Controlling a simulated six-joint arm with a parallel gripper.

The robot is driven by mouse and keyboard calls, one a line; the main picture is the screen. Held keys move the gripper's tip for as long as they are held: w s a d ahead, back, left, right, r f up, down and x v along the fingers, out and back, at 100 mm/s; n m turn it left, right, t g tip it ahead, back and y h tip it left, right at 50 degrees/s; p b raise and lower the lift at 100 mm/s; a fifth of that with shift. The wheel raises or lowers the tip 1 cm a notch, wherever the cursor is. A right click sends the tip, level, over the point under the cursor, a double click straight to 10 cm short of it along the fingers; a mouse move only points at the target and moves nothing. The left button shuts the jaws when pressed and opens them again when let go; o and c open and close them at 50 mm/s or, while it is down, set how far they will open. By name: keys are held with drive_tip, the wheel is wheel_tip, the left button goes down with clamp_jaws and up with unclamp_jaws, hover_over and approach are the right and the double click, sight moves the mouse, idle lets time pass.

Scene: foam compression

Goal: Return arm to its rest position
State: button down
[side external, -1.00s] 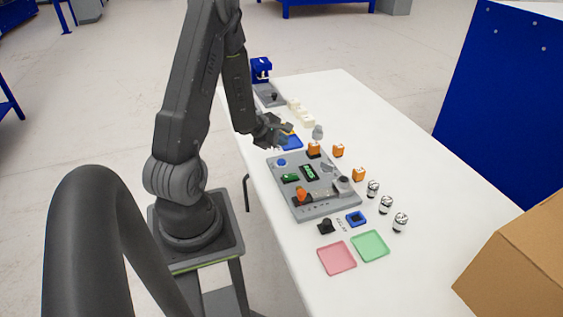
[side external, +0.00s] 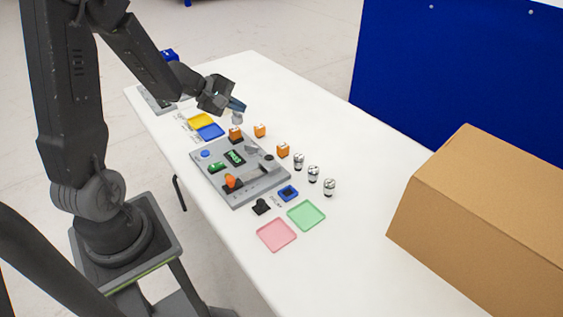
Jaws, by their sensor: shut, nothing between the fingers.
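My gripper (side external: 236,104) is at the end of my outstretched arm, above the far part of the white table (side external: 330,232). It is shut with nothing in it. Just below its tips in the picture is a grey rounded piece (side external: 237,118), over an orange block (side external: 235,133) at the back edge of the grey device panel (side external: 243,196). I cannot tell the exact gap between the tips and that piece. My forearm and gripper hide part of the table's far end.
A yellow tray (side external: 201,121) and blue tray (side external: 211,132) lie behind the panel. Two more orange blocks (side external: 260,130) (side external: 283,149) and several metal cylinders (side external: 313,173) stand to its right. Pink (side external: 276,234) and green (side external: 306,215) trays lie nearer. A cardboard box (side external: 480,215) stands at right.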

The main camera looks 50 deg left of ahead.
drive_tip(key=s+d+r+m+g+h, duration=0.1)
drive_tip(key=s+d+r+m+g, duration=0.15)
drive_tip(key=d+r+m, duration=0.5)
drive_tip(key=s+d+r+m+g+h, duration=0.1)
drive_tip(key=s+d+r+m+g, duration=0.2)
drive_tip(key=d, duration=0.7)
drive_tip(key=s+d+r+m+t+y, duration=0.1)
drive_tip(key=s+d+r+m+y, duration=0.1)
drive_tip(key=s+m+y, duration=0.3)
drive_tip(key=s+m, duration=0.4)
drive_tip(key=s, duration=0.2)
drive_tip(key=shift+s+d+r+y, duration=0.15)
drive_tip(key=shift+s+d+y, duration=0.05)
drive_tip(key=shift+s+y, duration=0.2)
